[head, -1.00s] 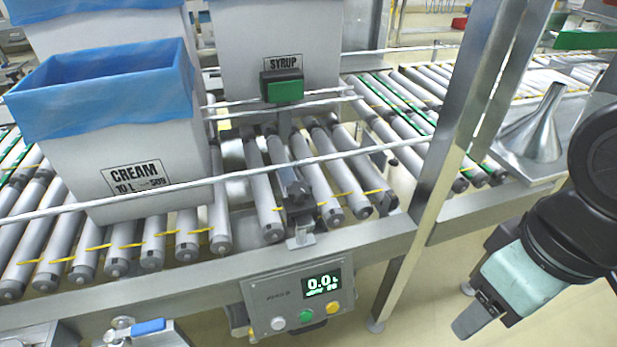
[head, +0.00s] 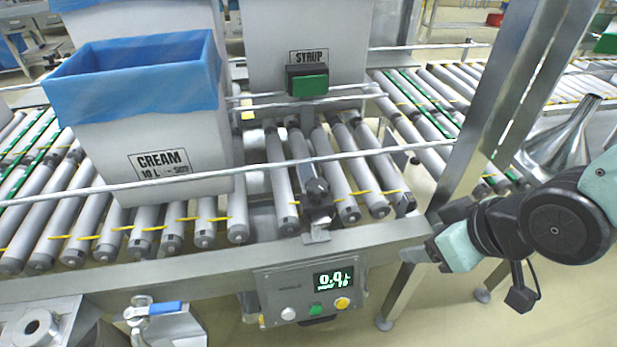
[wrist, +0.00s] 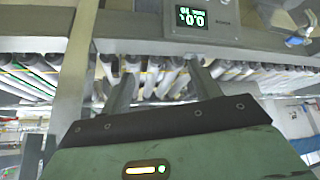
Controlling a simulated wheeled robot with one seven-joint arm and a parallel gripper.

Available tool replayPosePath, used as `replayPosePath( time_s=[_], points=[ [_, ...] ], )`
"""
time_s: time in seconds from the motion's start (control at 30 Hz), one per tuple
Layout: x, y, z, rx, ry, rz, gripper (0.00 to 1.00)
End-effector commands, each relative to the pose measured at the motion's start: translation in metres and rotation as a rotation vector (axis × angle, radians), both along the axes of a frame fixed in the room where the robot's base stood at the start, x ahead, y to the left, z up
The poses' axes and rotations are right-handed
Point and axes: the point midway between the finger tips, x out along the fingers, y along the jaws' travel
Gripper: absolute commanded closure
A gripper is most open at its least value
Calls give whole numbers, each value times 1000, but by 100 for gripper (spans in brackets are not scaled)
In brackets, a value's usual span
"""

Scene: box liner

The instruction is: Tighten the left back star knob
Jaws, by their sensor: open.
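No star knob can be clearly made out in either view. A dark faceted block (head: 317,190) sits at the front end of the bar between the rollers; I cannot tell whether it is a knob. My gripper (head: 412,254) is at the right in the head view, pointing left beside the steel post and in front of the conveyor's front rail. In the wrist view my gripper (wrist: 163,88) shows two fingers spread apart with nothing between them, with the rollers beyond.
A CREAM box (head: 165,160) with a blue liner stands on the rollers at left. A SYRUP box (head: 305,30) stands behind. A scale display panel (head: 312,288) hangs below the rail (head: 200,268). A steel post (head: 500,110) rises close to my arm. A steel funnel (head: 562,140) is at right.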

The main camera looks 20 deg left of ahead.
Motion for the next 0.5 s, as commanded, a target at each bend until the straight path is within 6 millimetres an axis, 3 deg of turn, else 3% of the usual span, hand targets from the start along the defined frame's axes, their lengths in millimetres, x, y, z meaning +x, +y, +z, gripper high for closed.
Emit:
replayPosePath(
  time_s=[0.23, 0.5],
  points=[
    [22, 45, -21, 264, -194, 160, 38],
    [9, 69, -20, 616, -365, 258, 38]
  ],
)
